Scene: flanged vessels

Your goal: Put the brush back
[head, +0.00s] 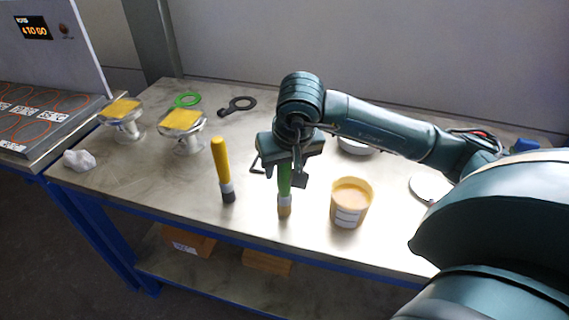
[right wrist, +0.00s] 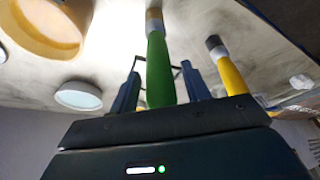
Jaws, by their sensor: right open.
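A brush with a green handle (head: 284,180) stands upright, bristles down, on the metal table (head: 150,180). My right gripper (head: 285,172) is above it, pointing down. In the right wrist view the green handle (right wrist: 160,72) is between the two spread fingers of my right gripper (right wrist: 160,90), with gaps beside it. A second brush with a yellow handle (head: 221,165) and dark bristles stands upright to the left; it also shows in the right wrist view (right wrist: 231,76). A tub of yellowish contents (head: 349,205) stands to the right. My left gripper is out of view.
Two flanged pieces with yellow tops (head: 182,122) (head: 121,110) stand at the left. A green ring (head: 187,100) and a dark ring tool (head: 238,104) lie behind them. A white crumpled lump (head: 79,159) is near the left edge. A round dish (head: 357,145) is partly behind my arm.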

